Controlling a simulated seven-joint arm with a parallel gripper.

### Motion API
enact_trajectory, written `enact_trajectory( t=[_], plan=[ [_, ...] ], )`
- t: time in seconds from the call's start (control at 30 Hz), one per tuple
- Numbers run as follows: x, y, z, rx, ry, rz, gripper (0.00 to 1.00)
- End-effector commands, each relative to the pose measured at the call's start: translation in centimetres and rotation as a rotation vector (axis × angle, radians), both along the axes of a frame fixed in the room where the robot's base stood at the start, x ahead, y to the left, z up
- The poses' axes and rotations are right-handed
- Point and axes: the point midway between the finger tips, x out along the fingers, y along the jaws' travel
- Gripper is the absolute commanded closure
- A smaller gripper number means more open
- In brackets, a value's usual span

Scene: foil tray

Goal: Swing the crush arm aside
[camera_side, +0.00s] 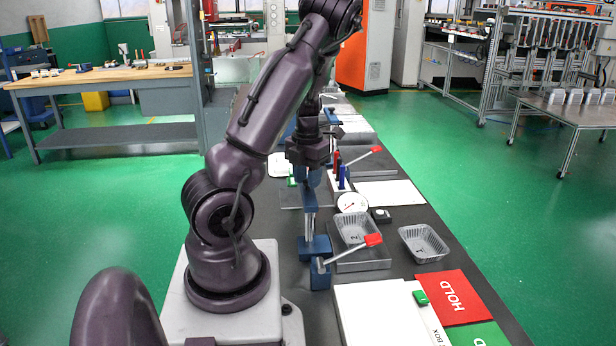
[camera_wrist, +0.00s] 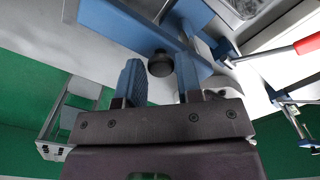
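The crush arm shows in the wrist view as a blue bar (camera_wrist: 115,22) across the upper left. A dark round knob (camera_wrist: 160,64) shows just past and between my blue fingertips. My gripper (camera_wrist: 160,72) is open, its fingers apart either side of the knob's outline; I cannot tell whether they touch it. In the side view my gripper (camera_side: 309,180) points down above the blue stand (camera_side: 318,262) and its metal post (camera_side: 309,225); my wrist and fingers hide much of the crush arm there. One foil tray (camera_side: 356,229) sits on a grey plate beside the stand.
A red-handled lever (camera_side: 372,240) reaches over the plate by the tray. A second foil tray (camera_side: 424,243) stands to the right. A round dial gauge (camera_side: 351,203), a red HOLD sheet (camera_side: 454,297) and a white panel (camera_side: 380,315) lie nearby.

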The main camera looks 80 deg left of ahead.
Motion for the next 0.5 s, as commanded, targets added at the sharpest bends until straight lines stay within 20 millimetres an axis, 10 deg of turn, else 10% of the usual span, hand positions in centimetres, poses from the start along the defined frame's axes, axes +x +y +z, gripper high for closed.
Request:
enact_trajectory(
  t=[0.5],
  plan=[
    [0.2,0.0,1.4,0.004,-0.003,-0.006,0.48]
  ],
)
